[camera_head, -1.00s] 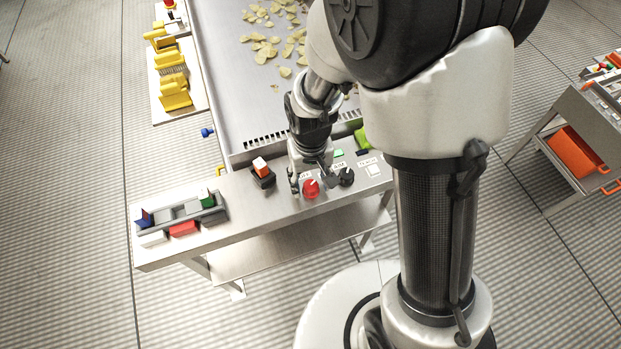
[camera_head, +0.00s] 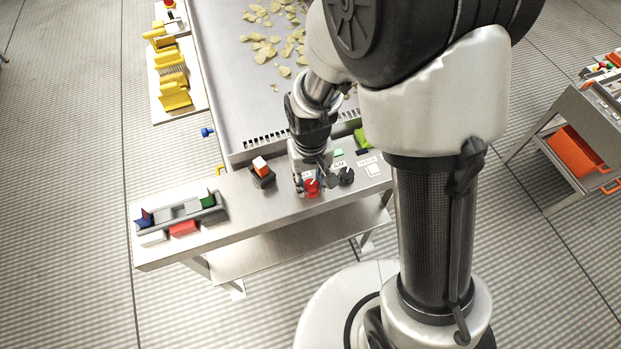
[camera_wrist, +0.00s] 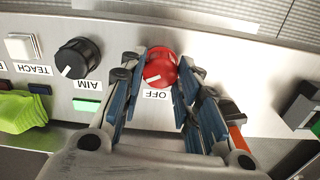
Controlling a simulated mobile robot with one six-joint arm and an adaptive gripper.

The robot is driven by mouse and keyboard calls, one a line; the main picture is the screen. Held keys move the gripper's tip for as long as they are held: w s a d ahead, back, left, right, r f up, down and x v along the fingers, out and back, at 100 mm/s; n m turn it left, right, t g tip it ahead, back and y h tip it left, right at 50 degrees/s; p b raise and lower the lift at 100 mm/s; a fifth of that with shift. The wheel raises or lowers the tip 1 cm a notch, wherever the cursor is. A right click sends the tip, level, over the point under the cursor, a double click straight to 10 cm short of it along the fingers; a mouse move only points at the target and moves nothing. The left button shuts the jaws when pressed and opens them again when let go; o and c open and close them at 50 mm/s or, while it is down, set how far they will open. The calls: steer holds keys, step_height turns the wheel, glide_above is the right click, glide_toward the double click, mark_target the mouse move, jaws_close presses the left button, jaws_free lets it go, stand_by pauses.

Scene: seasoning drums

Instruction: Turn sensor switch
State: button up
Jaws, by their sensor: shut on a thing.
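A round red knob (camera_wrist: 160,68) with a white mark stands on the metal panel (camera_head: 240,222), with an OFF label (camera_wrist: 157,95) beside it. The white mark points toward the lower left in the wrist view. The red knob also shows in the head view (camera_head: 312,188). My gripper (camera_wrist: 160,77) is shut on the red knob, with a blue-padded finger on each side. My gripper also shows in the head view (camera_head: 311,180), reaching down over the panel. The fingers hide part of the knob's sides.
A black knob (camera_wrist: 78,58) labelled AIM stands close beside my gripper. Beyond it is a white TEACH button (camera_wrist: 22,46). A green button (camera_wrist: 87,105) is near. An orange-and-black switch (camera_head: 262,170) stands on the other side, with a grey tray (camera_head: 180,213) farther left.

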mark_target(310, 184)
steer(key=shift+n, duration=0.4)
steer(key=n, duration=1.1)
steer(key=shift+a, duration=0.1)
stand_by(0.6)
steer(key=o, duration=1.1)
steer(key=shift+c, duration=0.2)
step_height(310, 184, up, 12)
